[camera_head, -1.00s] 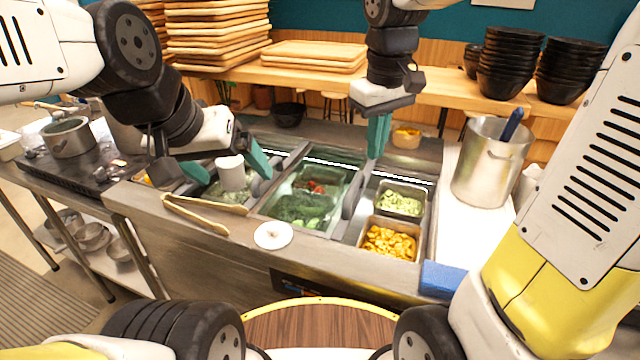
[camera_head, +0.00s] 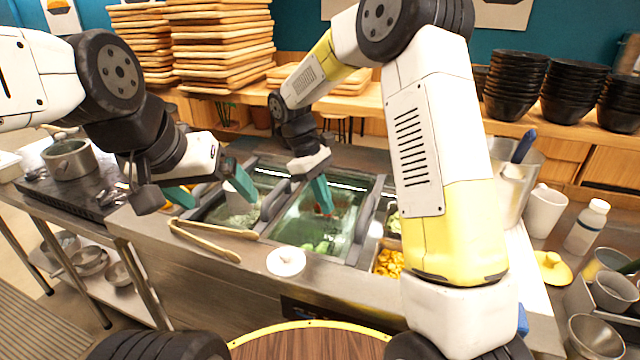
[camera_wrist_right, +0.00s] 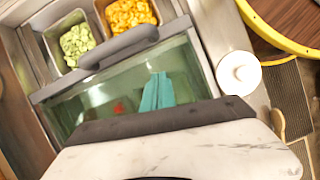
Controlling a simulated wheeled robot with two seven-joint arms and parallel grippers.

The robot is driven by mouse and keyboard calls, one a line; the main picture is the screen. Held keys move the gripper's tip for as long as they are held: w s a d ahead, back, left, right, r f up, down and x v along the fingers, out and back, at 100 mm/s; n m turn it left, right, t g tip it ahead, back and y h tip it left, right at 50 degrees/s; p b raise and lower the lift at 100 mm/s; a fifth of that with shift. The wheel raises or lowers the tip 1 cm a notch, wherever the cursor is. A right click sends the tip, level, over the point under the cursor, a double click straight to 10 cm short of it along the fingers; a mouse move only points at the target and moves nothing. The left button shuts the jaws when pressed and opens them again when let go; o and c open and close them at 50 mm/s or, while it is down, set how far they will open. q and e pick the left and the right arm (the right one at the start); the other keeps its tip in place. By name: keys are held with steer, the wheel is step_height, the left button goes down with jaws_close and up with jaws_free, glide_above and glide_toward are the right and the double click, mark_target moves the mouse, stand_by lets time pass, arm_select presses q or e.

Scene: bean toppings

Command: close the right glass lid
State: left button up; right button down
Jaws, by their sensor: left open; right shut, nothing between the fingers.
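A framed glass lid (camera_head: 338,232) lies over the middle bay of the counter. Its dark grey handle (camera_wrist_right: 120,46) is on the side toward the right bay, which stands uncovered. My right gripper (camera_head: 323,208) is shut and empty over the glass, left of the handle. Its teal fingers (camera_wrist_right: 157,94) also show in the right wrist view; whether they touch the glass I cannot tell.
Green toppings (camera_wrist_right: 76,44) and orange toppings (camera_wrist_right: 130,14) fill pans in the right bay, partly hidden by my right arm in the head view. Tongs (camera_head: 205,240) and a white round lid (camera_head: 286,261) lie on the front ledge. Black bowls (camera_head: 515,88) stand behind.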

steer(key=x, duration=0.4)
steer(key=s+d, duration=0.2)
steer(key=shift+d+f, duration=0.3)
steer(key=shift+d, duration=0.1)
steer(key=shift+s+d, duration=0.25)
steer(key=shift+d, duration=0.15)
steer(key=shift+d, duration=0.1)
steer(key=s+d, duration=0.4)
steer(key=d, duration=0.5)
steer(key=s+d, duration=0.4)
steer(key=d, duration=0.6)
steer(key=shift+d, duration=0.2)
